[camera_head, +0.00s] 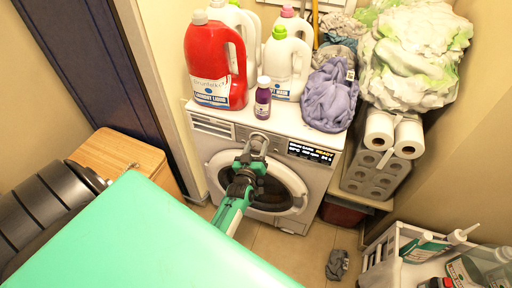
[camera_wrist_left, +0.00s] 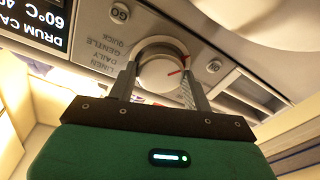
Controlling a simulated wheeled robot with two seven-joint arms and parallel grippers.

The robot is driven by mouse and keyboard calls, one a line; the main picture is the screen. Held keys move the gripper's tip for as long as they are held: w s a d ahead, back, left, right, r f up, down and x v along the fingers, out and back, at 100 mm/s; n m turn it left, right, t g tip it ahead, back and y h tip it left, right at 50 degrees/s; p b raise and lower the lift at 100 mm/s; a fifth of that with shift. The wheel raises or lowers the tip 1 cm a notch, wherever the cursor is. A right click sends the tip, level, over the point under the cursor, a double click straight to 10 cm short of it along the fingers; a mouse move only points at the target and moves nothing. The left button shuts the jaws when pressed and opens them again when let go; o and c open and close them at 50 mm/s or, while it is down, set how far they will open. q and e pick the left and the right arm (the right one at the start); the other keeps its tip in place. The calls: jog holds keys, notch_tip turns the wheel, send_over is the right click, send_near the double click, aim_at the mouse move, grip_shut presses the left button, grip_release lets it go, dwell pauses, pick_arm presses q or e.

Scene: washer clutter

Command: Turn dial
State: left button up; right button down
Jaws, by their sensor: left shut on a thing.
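The dial (camera_wrist_left: 162,72) is a round, light knob with a red mark on the washer's control panel. In the left wrist view it sits between the two fingers of my left gripper (camera_wrist_left: 165,88), which is shut on it. In the head view my left gripper (camera_head: 257,146) reaches the front panel of the white washing machine (camera_head: 207,143) and hides the dial. Printed words such as LINEN, DAILY, GENTLE and QUICK stand beside the dial. The display (camera_head: 311,152) is lit to the right of the gripper. My right gripper is not in view.
On the washer stand a red detergent jug (camera_head: 208,62), a white jug with a green cap (camera_head: 285,70), a small purple bottle (camera_head: 262,102) and a purple cloth (camera_head: 328,98). Toilet rolls (camera_head: 379,131) are stacked at right. A grey cloth (camera_head: 337,265) lies on the floor.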

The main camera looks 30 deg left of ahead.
pick_arm(q)
jog(key=shift+f, duration=0.15)
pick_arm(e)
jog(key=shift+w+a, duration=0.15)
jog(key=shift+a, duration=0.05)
pick_arm(q)
jog(key=o, duration=1)
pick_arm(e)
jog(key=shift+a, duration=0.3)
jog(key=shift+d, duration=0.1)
pick_arm(q)
jog(key=shift+s, duration=0.15)
